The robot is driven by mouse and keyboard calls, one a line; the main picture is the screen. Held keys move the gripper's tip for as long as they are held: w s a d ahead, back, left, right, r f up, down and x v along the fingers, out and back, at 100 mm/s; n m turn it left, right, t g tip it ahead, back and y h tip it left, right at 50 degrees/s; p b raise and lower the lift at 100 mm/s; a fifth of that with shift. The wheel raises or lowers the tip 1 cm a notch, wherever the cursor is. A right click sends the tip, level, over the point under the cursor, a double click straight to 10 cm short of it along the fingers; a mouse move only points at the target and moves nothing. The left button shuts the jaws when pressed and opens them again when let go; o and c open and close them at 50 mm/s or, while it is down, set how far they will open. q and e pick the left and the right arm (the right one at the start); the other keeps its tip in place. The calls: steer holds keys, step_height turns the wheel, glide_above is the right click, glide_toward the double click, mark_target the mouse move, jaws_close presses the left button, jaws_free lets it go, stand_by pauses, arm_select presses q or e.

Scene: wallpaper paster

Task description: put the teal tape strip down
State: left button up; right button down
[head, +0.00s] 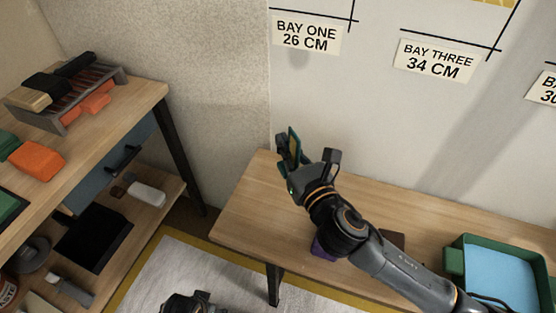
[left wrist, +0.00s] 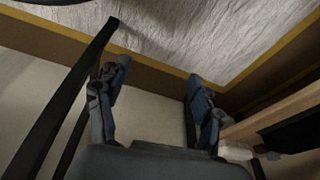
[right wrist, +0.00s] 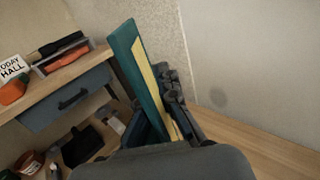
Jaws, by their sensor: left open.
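The teal tape strip (right wrist: 133,65), a flat teal piece with a pale yellow band, stands up between the fingers of my right gripper (right wrist: 160,105) in the right wrist view. In the head view the strip (head: 295,143) rises from my right gripper (head: 291,158), above the left end of the wooden bench (head: 243,217) by the wall. My right gripper looks shut on its lower part, which the gripper partly hides. My left gripper (left wrist: 158,80) is open and empty, low over the floor, and shows at the head view's bottom edge.
The bench's left end is clear. A green tray (head: 453,262) with a blue inside stands on its right, and a purple thing (head: 322,248) is partly behind my right arm. A shelf unit (head: 147,92) with a tool rack and orange blocks stands left. Wall labels read bay one (head: 306,33) and bay three (head: 440,60).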

arm_select(q)
step_height(320, 180, up, 16)
steer(key=t+b, duration=0.1)
steer(key=b, duration=0.3)
steer(key=shift+s+a+f, duration=0.2)
steer(key=shift+s, duration=0.1)
arm_select(e)
steer(key=w+a+f, duration=0.2)
steer(key=w+f, duration=0.2)
steer(key=f, duration=0.5)
steer(key=shift+a, duration=0.1)
steer(key=shift+f, duration=0.1)
steer(key=c, duration=1.5)
jaws_free()
